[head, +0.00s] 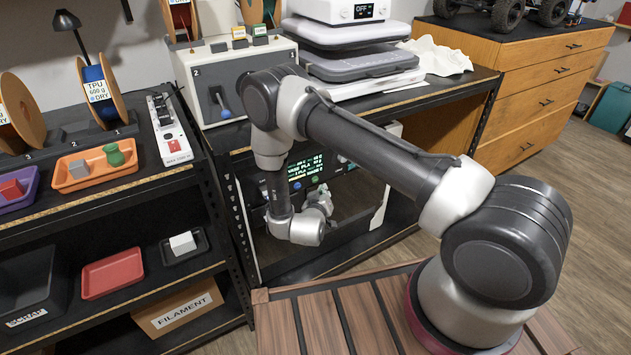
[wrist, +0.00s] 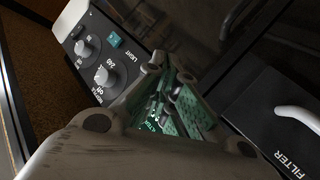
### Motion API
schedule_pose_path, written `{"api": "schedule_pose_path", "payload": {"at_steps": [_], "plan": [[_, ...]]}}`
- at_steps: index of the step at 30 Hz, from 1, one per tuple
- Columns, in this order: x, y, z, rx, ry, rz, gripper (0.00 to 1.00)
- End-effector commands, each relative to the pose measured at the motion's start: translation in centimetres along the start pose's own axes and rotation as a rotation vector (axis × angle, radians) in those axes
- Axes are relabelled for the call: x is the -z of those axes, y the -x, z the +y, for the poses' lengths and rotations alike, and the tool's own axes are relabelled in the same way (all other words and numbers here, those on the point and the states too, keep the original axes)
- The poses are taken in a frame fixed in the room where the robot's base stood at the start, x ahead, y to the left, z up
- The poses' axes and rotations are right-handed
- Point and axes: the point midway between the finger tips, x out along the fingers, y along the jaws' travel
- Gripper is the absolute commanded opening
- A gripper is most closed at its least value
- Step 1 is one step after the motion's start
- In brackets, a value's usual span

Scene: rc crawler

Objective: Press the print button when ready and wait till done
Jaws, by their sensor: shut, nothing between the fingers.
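The printer (head: 380,215) stands in the shelf below the bench top. Its dark front panel has a lit display with green text (head: 305,168), too small to read surely. My gripper (head: 322,196) is just below the display, close in front of the panel. In the wrist view my gripper (wrist: 178,112) is shut and empty, its teal pads together. Small bright green marks show around the fingers there. The print button cannot be made out; the fingers may hide it. I cannot tell whether the fingertips touch the panel.
In the wrist view, two knobs (wrist: 104,76) and a teal LIGHT switch (wrist: 115,40) are at upper left, a FILTER drawer with white handle (wrist: 298,122) at right. A control box with lever (head: 225,85) stands above. Shelves with trays (head: 97,165) are left.

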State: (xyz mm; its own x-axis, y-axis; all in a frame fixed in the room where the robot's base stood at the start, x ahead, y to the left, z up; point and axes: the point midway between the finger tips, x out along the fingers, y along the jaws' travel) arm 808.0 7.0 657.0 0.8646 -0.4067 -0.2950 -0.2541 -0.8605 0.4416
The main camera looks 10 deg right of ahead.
Motion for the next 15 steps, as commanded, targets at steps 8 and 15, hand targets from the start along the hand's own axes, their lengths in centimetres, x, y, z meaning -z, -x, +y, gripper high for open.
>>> {"api": "schedule_pose_path", "payload": {"at_steps": [8,15], "plan": [[-1.3,1.8,1.3,0.001,0.001,0.0,0.0],[-1.6,2.2,1.6,0.001,0.0,0.0,0.0]]}}
